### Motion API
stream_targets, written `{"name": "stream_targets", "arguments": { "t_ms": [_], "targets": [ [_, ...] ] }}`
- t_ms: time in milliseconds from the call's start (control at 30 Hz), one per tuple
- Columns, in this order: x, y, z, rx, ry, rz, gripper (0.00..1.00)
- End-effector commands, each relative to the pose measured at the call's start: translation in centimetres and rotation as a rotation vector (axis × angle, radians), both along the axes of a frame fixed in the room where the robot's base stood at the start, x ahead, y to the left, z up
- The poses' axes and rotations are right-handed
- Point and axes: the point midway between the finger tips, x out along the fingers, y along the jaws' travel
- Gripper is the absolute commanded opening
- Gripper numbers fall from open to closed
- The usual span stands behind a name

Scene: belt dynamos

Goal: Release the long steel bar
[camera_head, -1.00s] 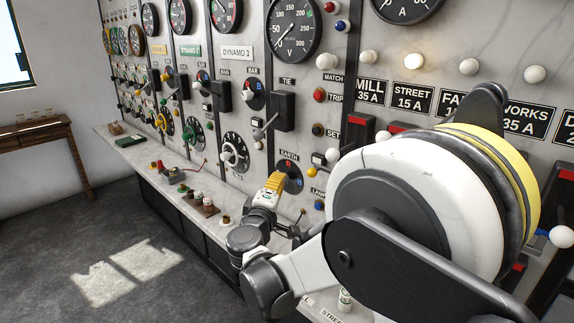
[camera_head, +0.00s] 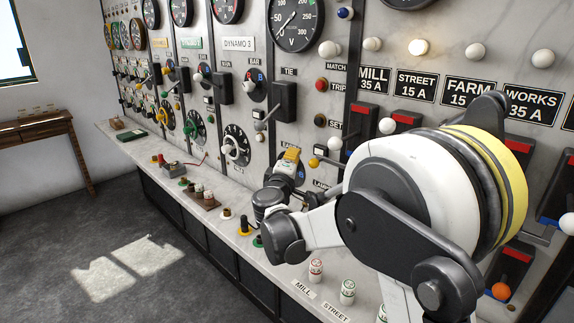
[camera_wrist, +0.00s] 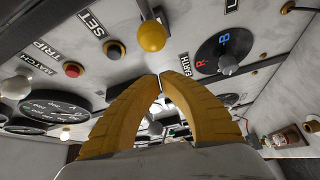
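My gripper (camera_head: 291,154) has yellow fingers and is held in front of the marble switchboard, by the EARTH dial. In the wrist view its fingertips (camera_wrist: 160,75) nearly meet, and nothing shows between them. A yellow ball knob (camera_head: 313,163) is just right of the gripper in the head view; it also shows in the wrist view (camera_wrist: 151,36), beyond the fingertips and apart from them. A pale rod (camera_head: 330,163) runs right from near this knob towards my arm. I cannot tell whether it is the long steel bar. My arm hides part of the board behind it.
The EARTH dial (camera_wrist: 226,52) is right of the fingers in the wrist view. Red (camera_wrist: 73,69) and black (camera_wrist: 115,50) push buttons are on the left. On the ledge below stand fuses, including a MILL fuse (camera_head: 316,270) and a STREET fuse (camera_head: 347,291). The floor (camera_head: 90,225) at left is clear.

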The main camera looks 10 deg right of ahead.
Motion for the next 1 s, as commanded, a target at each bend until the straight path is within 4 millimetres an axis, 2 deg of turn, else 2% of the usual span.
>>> {"name": "stream_targets", "arguments": {
  "t_ms": [200, 667, 900, 1000],
  "targets": [
    [-1.5, -1.6, -0.5, 0.0, 0.0, -0.001, 0.0],
    [-1.9, -1.9, -0.4, 0.0, 0.0, 0.0, 0.0],
    [-4.8, -4.1, -0.4, 0.0, -0.001, -0.002, 0.0],
    [-5.5, -4.5, -0.4, 0.0, 0.0, -0.001, 0.0]
  ]
}}
